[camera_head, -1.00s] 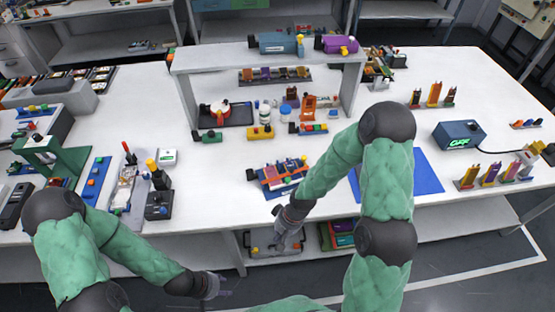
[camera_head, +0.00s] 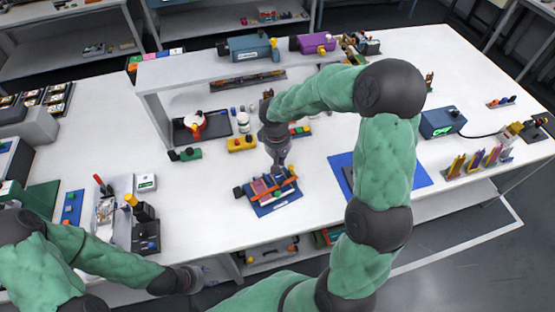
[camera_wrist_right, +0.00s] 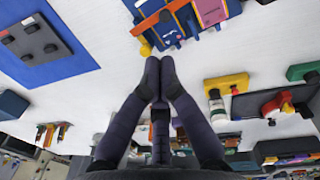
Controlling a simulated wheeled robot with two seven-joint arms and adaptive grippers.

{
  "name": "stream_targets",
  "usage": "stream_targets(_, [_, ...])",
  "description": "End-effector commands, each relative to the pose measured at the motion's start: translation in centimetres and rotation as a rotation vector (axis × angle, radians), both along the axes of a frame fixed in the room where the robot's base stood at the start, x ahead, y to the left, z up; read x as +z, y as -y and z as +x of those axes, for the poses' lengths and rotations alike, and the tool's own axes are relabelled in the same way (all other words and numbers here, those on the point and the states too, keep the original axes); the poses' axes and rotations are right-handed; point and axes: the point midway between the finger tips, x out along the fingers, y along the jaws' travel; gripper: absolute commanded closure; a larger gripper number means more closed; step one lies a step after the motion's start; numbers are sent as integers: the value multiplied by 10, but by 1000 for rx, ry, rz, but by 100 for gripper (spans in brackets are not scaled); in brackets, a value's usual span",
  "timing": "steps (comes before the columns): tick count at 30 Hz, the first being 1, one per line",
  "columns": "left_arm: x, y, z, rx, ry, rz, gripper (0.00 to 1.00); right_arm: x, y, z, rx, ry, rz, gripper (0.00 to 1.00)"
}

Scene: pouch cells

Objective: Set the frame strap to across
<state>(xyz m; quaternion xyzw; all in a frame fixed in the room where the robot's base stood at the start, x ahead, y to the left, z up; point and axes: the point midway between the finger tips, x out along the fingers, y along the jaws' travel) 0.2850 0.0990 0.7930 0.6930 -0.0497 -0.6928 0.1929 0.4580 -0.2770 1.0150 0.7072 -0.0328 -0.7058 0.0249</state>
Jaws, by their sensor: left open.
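The blue frame (camera_head: 283,207) sits on the table near its front edge and holds pink and purple blocks. An orange-red strip (camera_head: 288,183), which looks like the strap, lies slantwise over it; the gripper partly hides it. In the right wrist view the blue frame (camera_wrist_right: 172,35) is at the top, with a red strip (camera_wrist_right: 150,20) on it. My right gripper (camera_head: 278,168) points down just above the frame; its fingertips (camera_wrist_right: 160,62) are together with nothing between them. I cannot tell whether they touch the frame. My left gripper (camera_head: 197,275) is open and low at the table's front edge, away from the frame.
A white shelf (camera_head: 190,70) stands behind, with a yellow block (camera_head: 241,144) and a green block (camera_head: 185,154) before it. A blue mat (camera_head: 340,162) lies right of the frame. A tray of tools (camera_head: 117,185) stands at left. The table between tray and frame is clear.

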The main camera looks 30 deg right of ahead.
Motion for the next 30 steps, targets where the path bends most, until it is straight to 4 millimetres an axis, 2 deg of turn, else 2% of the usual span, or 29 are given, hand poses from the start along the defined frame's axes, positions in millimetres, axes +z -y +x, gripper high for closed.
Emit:
stream_targets(3, [-5,0,0,0,1,0,55,-26,2,-1,1,-6,1,100])
stream_targets(15, [-17,0,0,0,1,0,55,-95,7,-1,1,-3,2,100])
stream_targets(21, [-20,0,0,0,1,0,55,-113,9,0,0,-1,2,100])
stream_targets(30, [-21,0,0,0,1,0,55,-117,9,0,1,0,2,100])
